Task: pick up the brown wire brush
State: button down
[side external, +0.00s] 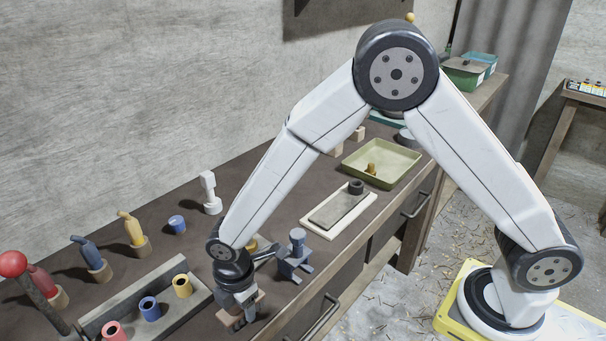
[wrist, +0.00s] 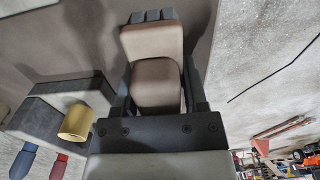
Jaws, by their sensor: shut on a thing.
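The brown wire brush (wrist: 151,42) shows in the wrist view as a brown body with a rounded darker part, between my dark fingers. My gripper (wrist: 158,84) is shut on it. In the side external view my gripper (side external: 238,308) points down at the bench's front edge, with the brown brush (side external: 229,318) at its fingertips. The gripper partly hides the brush there, and I cannot tell whether it touches the bench top.
A grey tray (side external: 194,290) with red, blue and yellow rings is left of my gripper. A green tray (side external: 405,160) and a stone on a pale board (side external: 312,226) lie farther right. Several colored handles stand behind.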

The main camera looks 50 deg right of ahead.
jog(key=shift+r, duration=0.1)
jog(key=shift+r, duration=0.75)
jog(key=s+d+r, duration=0.6)
jog(key=s+r, duration=0.5)
jog(key=s, duration=0.1)
jog(key=shift+s+r, duration=0.15)
jog(key=shift+s, duration=0.2)
